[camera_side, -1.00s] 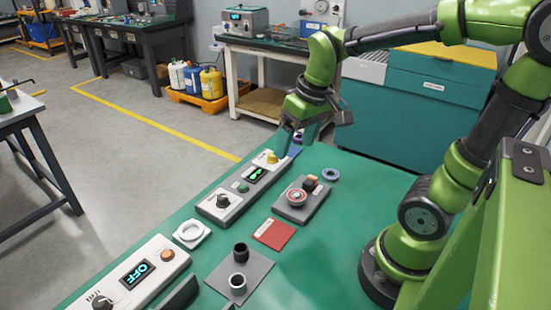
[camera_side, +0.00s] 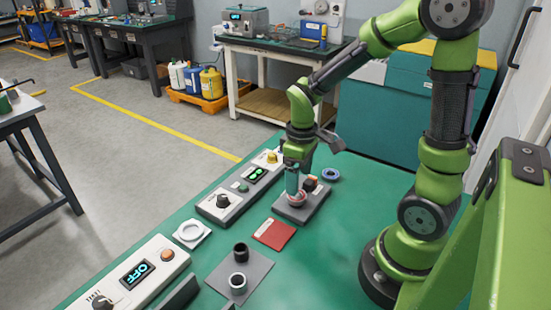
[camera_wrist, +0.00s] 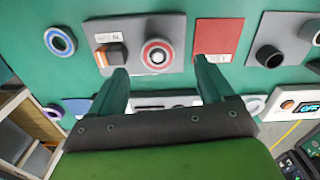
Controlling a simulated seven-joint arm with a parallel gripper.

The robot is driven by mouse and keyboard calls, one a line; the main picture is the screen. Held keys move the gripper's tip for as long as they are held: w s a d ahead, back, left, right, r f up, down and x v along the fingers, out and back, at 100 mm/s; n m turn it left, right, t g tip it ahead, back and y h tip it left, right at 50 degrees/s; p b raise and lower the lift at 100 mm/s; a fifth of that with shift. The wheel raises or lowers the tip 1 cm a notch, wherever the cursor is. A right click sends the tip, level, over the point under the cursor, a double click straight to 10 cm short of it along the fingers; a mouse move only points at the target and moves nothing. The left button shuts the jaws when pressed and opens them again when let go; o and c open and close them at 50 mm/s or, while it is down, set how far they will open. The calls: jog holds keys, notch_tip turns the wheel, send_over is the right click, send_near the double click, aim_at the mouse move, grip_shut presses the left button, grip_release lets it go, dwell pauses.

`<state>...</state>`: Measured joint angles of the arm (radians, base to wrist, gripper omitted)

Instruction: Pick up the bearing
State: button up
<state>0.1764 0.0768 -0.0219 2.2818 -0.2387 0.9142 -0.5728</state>
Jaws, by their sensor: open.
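The round red-and-silver piece, which looks like the bearing (camera_wrist: 157,53), sits on a grey fixture plate (camera_wrist: 128,29) beside an orange-and-black knob (camera_wrist: 108,54). In the side view the bearing (camera_side: 297,200) is partly hidden by my gripper (camera_side: 296,190). My gripper points down over the fixture. In the wrist view my gripper (camera_wrist: 160,76) has its two teal fingers wide apart with nothing between them, one toward each side of the bearing. I cannot tell the exact height of the fingertips above the plate.
A blue ring (camera_side: 330,175) lies behind the fixture. Control boxes (camera_side: 238,196) and a white ring (camera_side: 191,233) line the left edge. Green table to the right is clear.

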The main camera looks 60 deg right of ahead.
jog(key=f, duration=0.5)
jog(key=shift+w+d+f, duration=0.15)
jog(key=shift+w+f, duration=0.15)
jog(key=shift+c, duration=0.3)
jog(key=c, duration=1.2)
notch_tip(320, 180, up, 12)
jog(key=shift+f, duration=0.25)
jog(key=shift+c, duration=0.2)
jog(key=shift+r, duration=0.4)
jog(key=shift+r, duration=0.35)
